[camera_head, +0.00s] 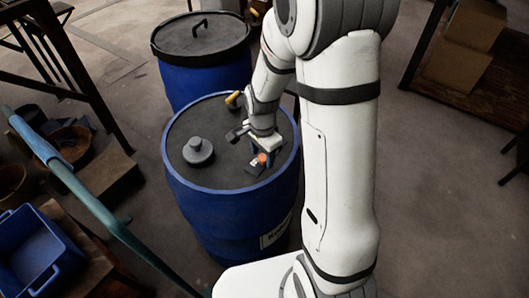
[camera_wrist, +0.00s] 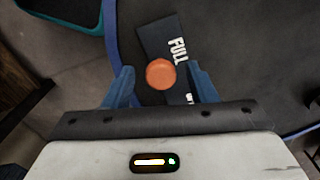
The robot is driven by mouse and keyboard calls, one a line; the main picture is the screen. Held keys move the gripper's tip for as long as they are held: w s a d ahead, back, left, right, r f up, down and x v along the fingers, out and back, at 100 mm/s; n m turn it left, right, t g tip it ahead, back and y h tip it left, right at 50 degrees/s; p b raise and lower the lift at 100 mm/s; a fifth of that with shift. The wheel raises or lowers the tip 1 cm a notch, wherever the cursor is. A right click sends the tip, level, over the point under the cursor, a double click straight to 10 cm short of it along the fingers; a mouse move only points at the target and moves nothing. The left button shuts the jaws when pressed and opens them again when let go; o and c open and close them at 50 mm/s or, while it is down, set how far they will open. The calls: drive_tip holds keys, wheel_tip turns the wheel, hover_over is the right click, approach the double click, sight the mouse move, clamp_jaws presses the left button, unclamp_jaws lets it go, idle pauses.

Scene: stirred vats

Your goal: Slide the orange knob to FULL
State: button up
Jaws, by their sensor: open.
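The round orange knob (camera_wrist: 160,74) sits on a dark plate (camera_wrist: 157,42) with the white word FULL; more white lettering near my right finger is partly hidden. The plate lies on the dark lid of a blue vat (camera_head: 220,225). My gripper (camera_wrist: 161,84) is open above the lid, with one blue finger on each side of the knob and a gap to both. In the head view the orange knob (camera_head: 262,159) shows just below my gripper (camera_head: 263,149). Whether the fingertips reach down to knob height, I cannot tell.
A grey cap (camera_head: 197,150) and a yellow handle (camera_head: 233,98) stand on the same lid. A second blue vat (camera_head: 203,80) with a black lid is behind. A teal rail (camera_head: 90,205) and a blue crate (camera_head: 35,250) are at left. Boxes (camera_head: 462,50) stand at upper right.

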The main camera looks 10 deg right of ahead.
sight(262, 157)
drive_tip(key=shift+r, duration=0.3)
wheel_tip(262, 157, up, 7)
drive_tip(key=shift+r, duration=0.1)
idle(0.5)
drive_tip(key=s+d+r+n+t, duration=0.2)
drive_tip(key=s+r+n, duration=0.8)
drive_tip(key=s, duration=0.5)
drive_tip(key=n, duration=0.2)
drive_tip(key=shift+d+r+n+t, duration=0.3)
drive_tip(key=shift+d+r+n, duration=0.05)
drive_tip(key=shift+n, duration=0.05)
drive_tip(key=shift+w, duration=0.1)
idle(1.7)
